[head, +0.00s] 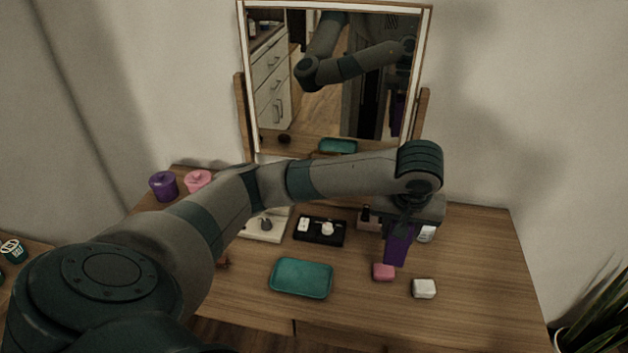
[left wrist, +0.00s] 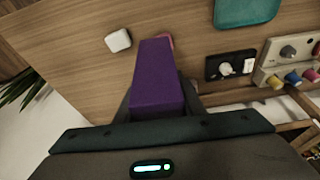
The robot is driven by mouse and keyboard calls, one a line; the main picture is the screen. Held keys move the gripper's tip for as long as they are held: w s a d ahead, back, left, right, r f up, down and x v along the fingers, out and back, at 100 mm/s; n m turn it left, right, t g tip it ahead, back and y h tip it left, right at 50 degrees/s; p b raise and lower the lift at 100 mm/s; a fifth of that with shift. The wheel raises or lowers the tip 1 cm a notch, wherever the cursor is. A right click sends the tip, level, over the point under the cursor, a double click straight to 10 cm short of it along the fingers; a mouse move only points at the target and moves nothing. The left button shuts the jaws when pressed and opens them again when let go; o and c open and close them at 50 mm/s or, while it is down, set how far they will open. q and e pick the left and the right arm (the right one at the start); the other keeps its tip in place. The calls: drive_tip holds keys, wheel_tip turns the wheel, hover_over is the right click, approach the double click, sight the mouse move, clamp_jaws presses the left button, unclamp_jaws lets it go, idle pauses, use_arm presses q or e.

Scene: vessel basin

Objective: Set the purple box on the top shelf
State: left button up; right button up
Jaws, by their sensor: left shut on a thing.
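The purple box (head: 397,247) is a tall, dark purple block held above the right part of the wooden dresser top. My left gripper (head: 398,222) reaches across from the left and is shut on its upper part. In the left wrist view the purple box (left wrist: 158,75) sits between the fingers of the left gripper (left wrist: 160,103) and points away from the palm. It partly hides a pink block behind it. I cannot make out a top shelf in either view. My right gripper is not in view.
A teal tray (head: 301,278), a pink block (head: 383,272) and a white block (head: 424,288) lie on the dresser (head: 480,265). A black panel (head: 320,231) and a mirror (head: 330,80) stand behind. Purple (head: 163,186) and pink (head: 199,181) jars are at left.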

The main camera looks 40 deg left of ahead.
use_arm(q)
drive_tip(key=shift+a+f+n, duration=0.3)
drive_tip(key=shift+f+n, duration=0.1)
drive_tip(key=shift+f, duration=0.2)
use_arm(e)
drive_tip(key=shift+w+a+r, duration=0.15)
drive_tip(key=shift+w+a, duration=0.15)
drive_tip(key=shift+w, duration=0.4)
